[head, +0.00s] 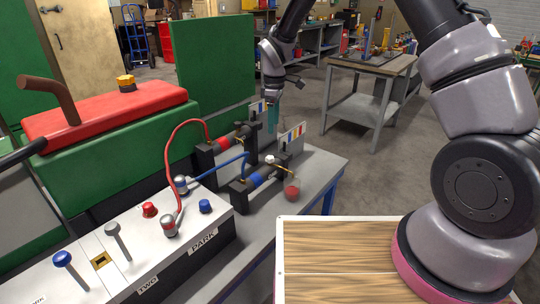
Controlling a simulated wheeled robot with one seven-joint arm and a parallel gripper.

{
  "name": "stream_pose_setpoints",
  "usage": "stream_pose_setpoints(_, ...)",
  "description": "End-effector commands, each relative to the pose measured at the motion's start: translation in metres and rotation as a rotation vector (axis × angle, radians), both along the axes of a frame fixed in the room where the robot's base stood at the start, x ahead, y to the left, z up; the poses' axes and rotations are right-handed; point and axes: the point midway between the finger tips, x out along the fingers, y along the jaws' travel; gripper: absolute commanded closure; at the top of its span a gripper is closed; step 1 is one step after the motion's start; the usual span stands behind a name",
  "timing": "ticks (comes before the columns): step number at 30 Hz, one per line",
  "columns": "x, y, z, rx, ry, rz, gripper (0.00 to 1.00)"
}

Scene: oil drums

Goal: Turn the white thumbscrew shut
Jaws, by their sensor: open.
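The white thumbscrew (269,160) is a small pale knob on the nearer black fixture (242,192), close to the end of the blue-banded cylinder. Its exact turn cannot be told at this size. My gripper (272,128) hangs pointing down, above and apart from the thumbscrew, near the two fixtures. Its teal fingers are open, and nothing shows between them. The farther black fixture (206,158) carries a red-banded cylinder. A brass fitting stands beside each cylinder.
A red ball (291,192) sits at the near fixture's right end. Red (186,122) and blue (226,162) hoses arch left to the white control panel (130,262). A card with colored stripes (293,138) stands behind. Green machine panels (225,65) rise at left. The grey bench (318,168) is clear at right.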

Motion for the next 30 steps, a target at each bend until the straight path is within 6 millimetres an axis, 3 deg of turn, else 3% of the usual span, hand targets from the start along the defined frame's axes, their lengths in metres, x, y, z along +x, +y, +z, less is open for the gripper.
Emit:
stream_pose_setpoints(1, -0.001, 0.005, -0.012, -0.006, 0.009, 0.027, 0.29)
stream_pose_setpoints(6, -0.002, 0.013, -0.032, -0.015, 0.019, 0.071, 0.29)
stream_pose_setpoints(11, -0.002, 0.013, -0.054, -0.015, 0.021, 0.072, 0.29)
stream_pose_setpoints(21, -0.002, 0.012, -0.116, -0.016, 0.02, 0.069, 0.29)
stream_pose_setpoints(30, -0.001, 0.013, -0.135, -0.013, 0.018, 0.068, 0.29)
